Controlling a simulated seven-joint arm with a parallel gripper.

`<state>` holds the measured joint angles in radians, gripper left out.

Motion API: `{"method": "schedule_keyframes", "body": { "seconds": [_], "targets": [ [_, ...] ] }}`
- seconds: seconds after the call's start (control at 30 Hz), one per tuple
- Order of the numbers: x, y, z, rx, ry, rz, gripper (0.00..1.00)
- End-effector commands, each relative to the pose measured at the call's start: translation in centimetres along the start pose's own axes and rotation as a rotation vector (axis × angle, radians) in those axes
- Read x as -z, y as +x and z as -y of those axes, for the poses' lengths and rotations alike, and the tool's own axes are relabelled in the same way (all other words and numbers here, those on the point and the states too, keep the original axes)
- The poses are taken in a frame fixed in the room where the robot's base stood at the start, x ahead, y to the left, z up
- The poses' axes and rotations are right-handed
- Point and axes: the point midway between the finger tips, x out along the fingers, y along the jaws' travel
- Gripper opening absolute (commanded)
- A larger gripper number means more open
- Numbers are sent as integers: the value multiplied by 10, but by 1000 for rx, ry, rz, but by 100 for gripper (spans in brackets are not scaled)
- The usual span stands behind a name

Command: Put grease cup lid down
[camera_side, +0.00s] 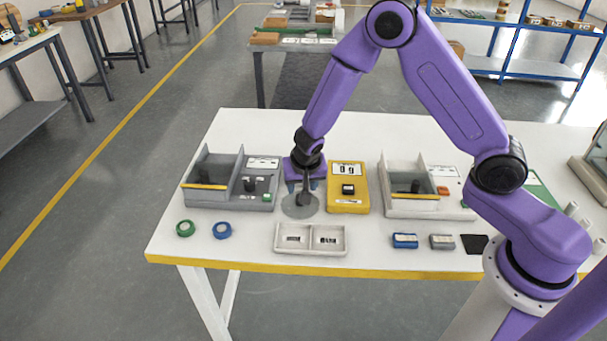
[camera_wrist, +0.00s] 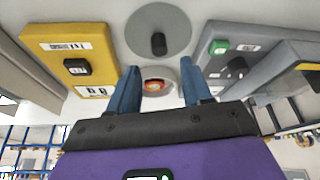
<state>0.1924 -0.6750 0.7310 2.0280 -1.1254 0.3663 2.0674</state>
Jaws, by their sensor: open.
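A flat round grey disc with an upright dark knob (camera_wrist: 158,44) lies on the white table; it also shows in the side view (camera_side: 291,212). It looks like the lid, but I cannot be sure. My gripper (camera_wrist: 158,68) is open, its two blue fingers pointing down just behind the disc; it also shows in the side view (camera_side: 303,187). A small round whitish cup with an orange-red centre (camera_wrist: 155,85) shows between and below the fingers. Nothing is clearly gripped. In the side view my gripper and the knob hide the cup.
A yellow device (camera_side: 348,205) stands close right of the disc, and a grey tray unit (camera_side: 270,199) close left. A second tray unit (camera_side: 410,207) is further right. A white two-part tray (camera_side: 310,252) lies in front. Green tape (camera_side: 185,228) and blue tape (camera_side: 222,230) lie front left.

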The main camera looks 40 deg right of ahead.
Motion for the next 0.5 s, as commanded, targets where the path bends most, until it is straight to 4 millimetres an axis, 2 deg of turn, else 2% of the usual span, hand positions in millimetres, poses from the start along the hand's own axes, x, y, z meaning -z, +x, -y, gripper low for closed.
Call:
{"method": "schedule_keyframes", "body": {
  "seconds": [0.03, 0.2, 0.5],
  "targets": [
    [1, -10, 1, 3, 2, -2, 49],
    [1, -33, 1, 3, 1, -2, 49],
    [0, -53, 0, 0, 0, 0, 49]
  ]
}}
